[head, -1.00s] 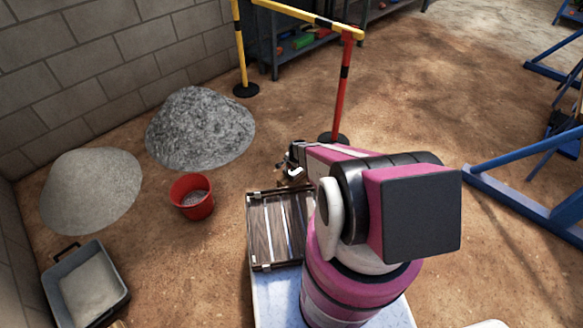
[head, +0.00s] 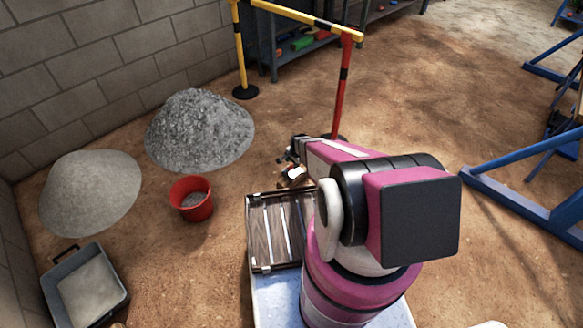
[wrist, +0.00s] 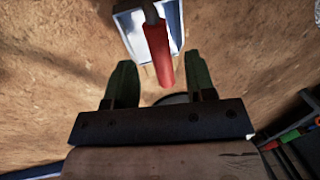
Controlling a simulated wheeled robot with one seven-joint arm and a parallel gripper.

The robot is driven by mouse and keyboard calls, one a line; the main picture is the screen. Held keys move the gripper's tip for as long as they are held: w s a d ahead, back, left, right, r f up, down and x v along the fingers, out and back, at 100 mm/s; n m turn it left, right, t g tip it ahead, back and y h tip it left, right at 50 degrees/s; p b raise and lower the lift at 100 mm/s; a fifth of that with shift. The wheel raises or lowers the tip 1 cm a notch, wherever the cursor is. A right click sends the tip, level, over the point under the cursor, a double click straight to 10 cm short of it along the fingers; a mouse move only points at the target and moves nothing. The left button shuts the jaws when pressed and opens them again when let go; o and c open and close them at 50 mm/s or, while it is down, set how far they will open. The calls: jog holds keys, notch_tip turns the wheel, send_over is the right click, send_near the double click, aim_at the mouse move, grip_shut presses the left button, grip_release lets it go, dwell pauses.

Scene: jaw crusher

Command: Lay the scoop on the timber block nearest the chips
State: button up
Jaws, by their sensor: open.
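My gripper (wrist: 160,72) is open, with its two green fingers spread in the wrist view. The scoop's red handle (wrist: 160,50) reaches down between the fingers, with visible space on both sides. Its pale metal pan (wrist: 128,30) is at the top of that view, above bare ground. In the head view my gripper (head: 291,165) is beyond the slatted rack, and a small pale thing (head: 295,172) beside it may be the scoop. A grey heap of stone chips (head: 200,130) lies by the wall. I cannot make out a timber block for certain.
A red bucket (head: 191,200), a paler fine heap (head: 92,190) and a grey tub (head: 85,285) stand to the left. A yellow and red barrier (head: 342,85) and a shelf (head: 290,50) are behind. Blue steel frames (head: 520,200) stand at right. Open ground lies between.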

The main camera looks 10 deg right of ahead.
jog(key=s+r+n, duration=0.3)
jog(key=s+r, duration=0.3)
jog(key=r, duration=0.6)
jog(key=s+r+n+g+h, duration=0.1)
jog(key=s+r+n, duration=0.3)
jog(key=r, duration=0.9)
jog(key=s+r+n+g, duration=0.1)
jog(key=s+r+n, duration=0.2)
jog(key=s+r, duration=0.6)
notch_tip(320, 180, up, 4)
jog(key=shift+s+n, duration=0.35)
jog(key=shift+n, duration=0.05)
